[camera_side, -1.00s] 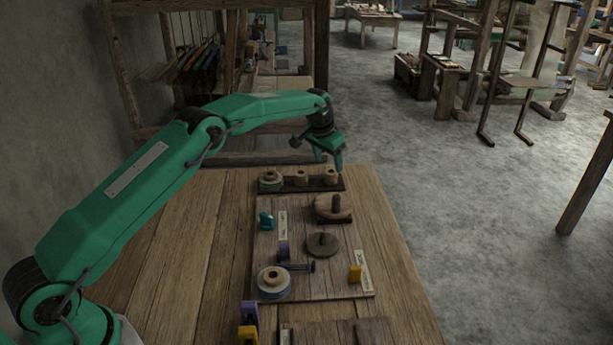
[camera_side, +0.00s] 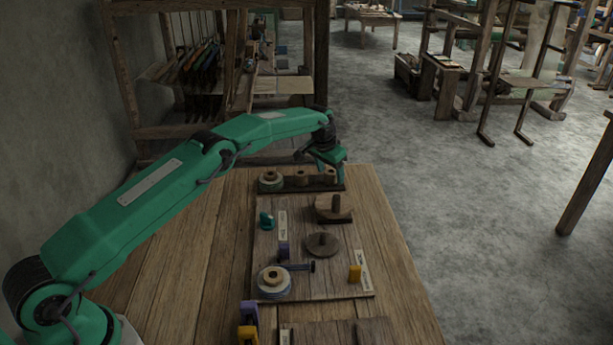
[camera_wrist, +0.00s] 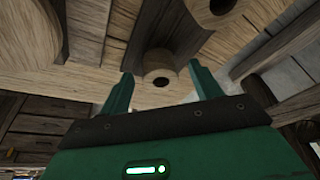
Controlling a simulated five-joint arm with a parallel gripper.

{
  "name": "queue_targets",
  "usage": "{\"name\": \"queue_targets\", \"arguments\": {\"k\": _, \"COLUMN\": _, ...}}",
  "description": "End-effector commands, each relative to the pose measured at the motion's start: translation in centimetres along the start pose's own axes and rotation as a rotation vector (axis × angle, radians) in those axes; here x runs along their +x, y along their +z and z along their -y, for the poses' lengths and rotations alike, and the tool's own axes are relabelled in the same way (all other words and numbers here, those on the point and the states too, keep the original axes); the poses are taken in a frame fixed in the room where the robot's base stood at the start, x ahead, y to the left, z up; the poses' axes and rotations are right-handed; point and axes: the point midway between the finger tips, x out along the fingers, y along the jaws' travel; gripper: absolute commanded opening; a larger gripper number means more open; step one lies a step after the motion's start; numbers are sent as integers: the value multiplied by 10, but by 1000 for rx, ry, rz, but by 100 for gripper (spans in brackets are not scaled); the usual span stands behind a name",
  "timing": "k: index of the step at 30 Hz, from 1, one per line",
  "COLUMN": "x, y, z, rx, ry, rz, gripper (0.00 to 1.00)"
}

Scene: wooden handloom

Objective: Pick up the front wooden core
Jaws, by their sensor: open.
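Two pale wooden cores stand upright on a dark narrow rack (camera_side: 314,187) at the far end of the bench: the middle core (camera_side: 301,179) and the right-hand core (camera_side: 330,178). My gripper (camera_side: 335,168) is open just above and around the top of the right-hand core, partly hiding it. In the wrist view, my open fingers (camera_wrist: 161,86) have one wooden core (camera_wrist: 160,67) between them, with space at both sides; contact does not show. A second core (camera_wrist: 207,10) is at the top edge. I cannot tell for certain which is the front one.
A pale wound spool (camera_side: 271,181) sits at the rack's left end. Nearer on the board are a block with a peg (camera_side: 334,207), a round disc with a peg (camera_side: 322,245), a teal clip (camera_side: 266,221) and another spool (camera_side: 273,282). A loom frame (camera_side: 318,55) stands behind.

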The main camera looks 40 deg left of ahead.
Motion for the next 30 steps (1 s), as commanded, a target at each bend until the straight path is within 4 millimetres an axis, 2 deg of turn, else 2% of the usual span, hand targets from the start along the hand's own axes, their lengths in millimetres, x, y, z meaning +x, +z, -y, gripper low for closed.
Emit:
{"name": "queue_targets", "arguments": {"k": 10, "x": 0, "y": 0, "z": 0, "rx": 0, "ry": 0, "rz": 0, "gripper": 64}}
{"name": "queue_targets", "arguments": {"k": 15, "x": 0, "y": 0, "z": 0, "rx": 0, "ry": 0, "rz": 0, "gripper": 30}}
{"name": "queue_targets", "arguments": {"k": 17, "x": 0, "y": 0, "z": 0, "rx": 0, "ry": 0, "rz": 0, "gripper": 19}}
{"name": "queue_targets", "arguments": {"k": 18, "x": 0, "y": 0, "z": 0, "rx": 0, "ry": 0, "rz": 0, "gripper": 16}}
{"name": "queue_targets", "arguments": {"k": 30, "x": -1, "y": 0, "z": 0, "rx": 0, "ry": 0, "rz": 0, "gripper": 16}}
